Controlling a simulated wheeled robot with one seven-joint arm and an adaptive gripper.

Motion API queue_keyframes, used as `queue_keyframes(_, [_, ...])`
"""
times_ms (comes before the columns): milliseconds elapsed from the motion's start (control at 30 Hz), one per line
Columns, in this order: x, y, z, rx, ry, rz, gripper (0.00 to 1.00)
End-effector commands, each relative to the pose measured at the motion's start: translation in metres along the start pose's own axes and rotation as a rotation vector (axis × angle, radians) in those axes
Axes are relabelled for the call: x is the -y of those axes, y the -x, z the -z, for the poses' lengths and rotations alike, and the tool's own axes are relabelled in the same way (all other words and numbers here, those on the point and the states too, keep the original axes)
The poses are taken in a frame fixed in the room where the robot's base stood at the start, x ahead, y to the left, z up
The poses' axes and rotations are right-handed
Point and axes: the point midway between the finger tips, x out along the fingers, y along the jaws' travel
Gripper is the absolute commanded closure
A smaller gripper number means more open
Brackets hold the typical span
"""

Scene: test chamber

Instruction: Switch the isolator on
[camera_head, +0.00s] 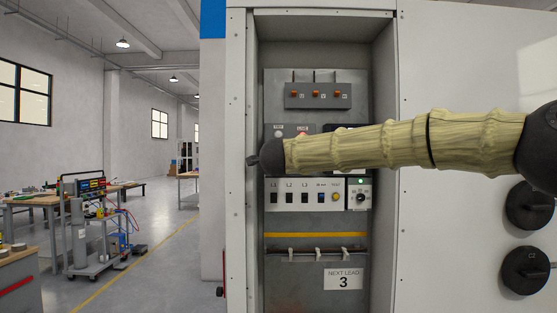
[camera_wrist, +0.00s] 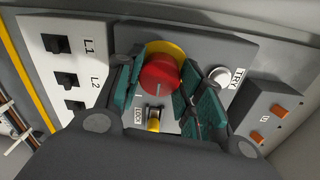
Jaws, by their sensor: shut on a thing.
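The isolator's round red knob (camera_wrist: 160,75) shows in the wrist view, in front of a yellow disc (camera_wrist: 172,50) on a grey plate. My gripper (camera_wrist: 163,88) has its teal fingers on either side of the knob and is shut on it. A small brass-coloured lock part (camera_wrist: 153,122), beside a "LOCK" label, sits just below the knob. The fingers hide parts of the plate, and I cannot read the knob's position surely. In the head view my arm crosses the panel and hides the knob and gripper.
A white "TRY" button (camera_wrist: 220,76) is close to the right finger. Black switches (camera_wrist: 65,79) labelled L1 and L2 stand at left. In the head view, the cabinet side walls (camera_head: 385,230) enclose the panel.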

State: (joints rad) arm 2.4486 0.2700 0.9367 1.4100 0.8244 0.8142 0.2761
Motion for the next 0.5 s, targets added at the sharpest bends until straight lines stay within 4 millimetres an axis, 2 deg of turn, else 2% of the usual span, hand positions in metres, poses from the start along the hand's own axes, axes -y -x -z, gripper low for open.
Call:
queue_keyframes(67, [-0.0013,-0.0004,0.0009,-0.001,-0.001,-0.002,0.86])
queue_keyframes(100, [-0.0013,-0.0004,0.001,-0.002,-0.001,-0.002,0.55])
queue_keyframes(200, [-0.0012,-0.0004,0.0007,-0.001,0.0,-0.001,0.4])
queue_keyframes(500, [-0.0005,0.0003,-0.0002,0.0,0.001,0.0,0.4])
